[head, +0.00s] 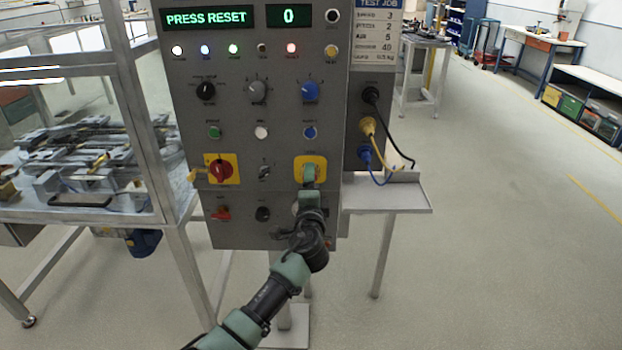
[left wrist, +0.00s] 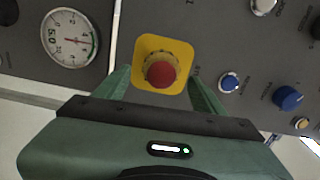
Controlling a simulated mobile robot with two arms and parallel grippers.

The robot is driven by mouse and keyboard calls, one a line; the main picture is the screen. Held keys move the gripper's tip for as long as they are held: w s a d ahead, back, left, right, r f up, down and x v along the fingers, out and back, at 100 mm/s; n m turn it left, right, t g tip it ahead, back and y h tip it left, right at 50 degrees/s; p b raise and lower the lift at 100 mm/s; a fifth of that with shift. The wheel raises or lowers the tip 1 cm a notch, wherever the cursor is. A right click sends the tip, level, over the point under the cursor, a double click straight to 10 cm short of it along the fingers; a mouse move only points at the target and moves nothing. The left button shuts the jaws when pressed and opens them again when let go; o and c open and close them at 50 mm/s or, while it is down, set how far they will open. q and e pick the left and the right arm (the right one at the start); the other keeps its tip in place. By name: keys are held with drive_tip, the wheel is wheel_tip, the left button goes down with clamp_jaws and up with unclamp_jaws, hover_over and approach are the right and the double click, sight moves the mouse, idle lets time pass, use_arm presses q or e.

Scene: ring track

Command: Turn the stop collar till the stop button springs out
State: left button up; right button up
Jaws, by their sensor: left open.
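The stop button (left wrist: 161,74) is a round red cap in the left wrist view. The ridged yellow stop collar (left wrist: 159,55) shows around its upper side, on a yellow square plate (left wrist: 143,45). I cannot tell whether the button is in or out. My left gripper (left wrist: 161,83) is open, with one green finger on each side of the button and collar, and no clear contact shows. In the head view my left gripper (head: 310,172) is in front of the yellow plate (head: 299,162) and hides the button. My right gripper is not in view.
The grey control panel (head: 235,130) carries several knobs and lamps, and its display (head: 206,18) reads PRESS RESET. A red rotary switch (head: 220,170) sits left of the gripper. A gauge (left wrist: 70,38) is near the left finger. Cables (head: 372,145) and a shelf (head: 405,195) are at right.

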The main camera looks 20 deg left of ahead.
use_arm(q)
drive_tip(key=v, duration=0.5)
drive_tip(key=s+f+n+g+h, duration=0.1)
drive_tip(key=s+f+g, duration=0.1)
drive_tip(key=f, duration=0.8)
drive_tip(key=s+f+g+h, duration=0.1)
drive_tip(key=s+f+g, duration=0.1)
drive_tip(key=f, duration=0.8)
drive_tip(key=s+a+f+n+g+h, duration=0.1)
drive_tip(key=s+f+g, duration=0.1)
drive_tip(key=s+f, duration=0.7)
drive_tip(key=s+f+n+g, duration=0.25)
drive_tip(key=s+f, duration=0.25)
drive_tip(key=f, duration=0.7)
drive_tip(key=s+a+f+n+g+h, duration=0.1)
drive_tip(key=s+f+n+g, duration=0.1)
drive_tip(key=s+f, duration=0.7)
drive_tip(key=s+f+n+g+h, duration=0.1)
drive_tip(key=s+f+g, duration=0.35)
drive_tip(key=s, duration=0.85)
drive_tip(key=s+f+n, duration=0.2)
drive_tip(key=s+f, duration=0.1)
drive_tip(key=s, duration=0.8)
drive_tip(key=s+a+f+n+g, duration=0.1)
drive_tip(key=s+f, duration=0.3)
drive_tip(key=s, duration=0.7)
drive_tip(key=shift+s+n, duration=0.25)
drive_tip(key=shift+n, duration=0.4)
drive_tip(key=shift+a+f, duration=0.1)
